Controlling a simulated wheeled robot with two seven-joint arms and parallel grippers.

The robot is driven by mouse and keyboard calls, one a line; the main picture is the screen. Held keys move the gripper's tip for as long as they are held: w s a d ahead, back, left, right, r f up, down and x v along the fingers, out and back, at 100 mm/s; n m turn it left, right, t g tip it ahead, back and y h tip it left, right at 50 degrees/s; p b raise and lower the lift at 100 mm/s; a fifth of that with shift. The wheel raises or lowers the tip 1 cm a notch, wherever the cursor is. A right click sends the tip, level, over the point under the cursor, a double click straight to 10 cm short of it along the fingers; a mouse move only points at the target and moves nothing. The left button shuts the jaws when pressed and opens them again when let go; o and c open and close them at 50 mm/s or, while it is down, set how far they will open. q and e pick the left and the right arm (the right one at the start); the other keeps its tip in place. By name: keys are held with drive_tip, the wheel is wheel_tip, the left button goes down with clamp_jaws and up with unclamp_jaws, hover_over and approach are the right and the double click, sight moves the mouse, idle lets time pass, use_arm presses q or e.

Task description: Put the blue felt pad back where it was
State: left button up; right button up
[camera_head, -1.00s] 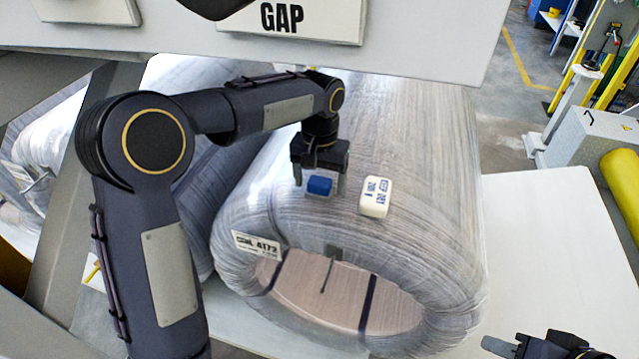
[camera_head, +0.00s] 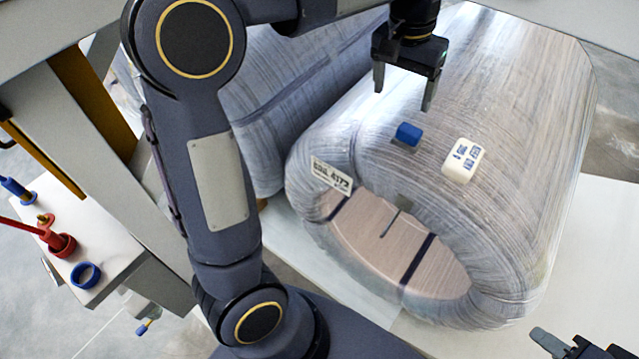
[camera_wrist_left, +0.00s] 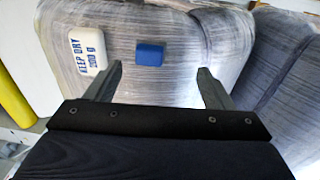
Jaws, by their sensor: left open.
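The blue felt pad (camera_head: 408,134) lies on top of the wrapped coil (camera_head: 500,120), near its front end. It also shows in the left wrist view (camera_wrist_left: 150,54), beyond the fingertips. My left gripper (camera_head: 403,95) is open and empty, above and behind the pad and apart from it; its two fingers also show in the left wrist view (camera_wrist_left: 158,75). My right gripper (camera_head: 560,343) is partly in view at the bottom right, away from the coil, and its jaw opening cannot be made out.
A white block with blue print (camera_head: 463,160) sits just right of the pad on the coil. A label (camera_head: 331,176) is on the coil's front. A second wrapped coil (camera_head: 290,100) stands to the left. A white stand with a red item (camera_head: 62,244) and a blue ring (camera_head: 86,276) is at far left.

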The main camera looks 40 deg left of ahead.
use_arm(q)
drive_tip(key=s+a+t+h, duration=0.2)
drive_tip(key=s+a, duration=0.3)
drive_tip(key=s, duration=0.7)
drive_tip(key=s+d+f+n+t+h, duration=0.1)
drive_tip(key=s+d+f+n+t, duration=0.1)
drive_tip(key=s+f, duration=0.7)
drive_tip(key=s+t, duration=0.1)
drive_tip(key=s, duration=0.2)
drive_tip(key=shift+s, duration=0.15)
drive_tip(key=shift+r, duration=0.1)
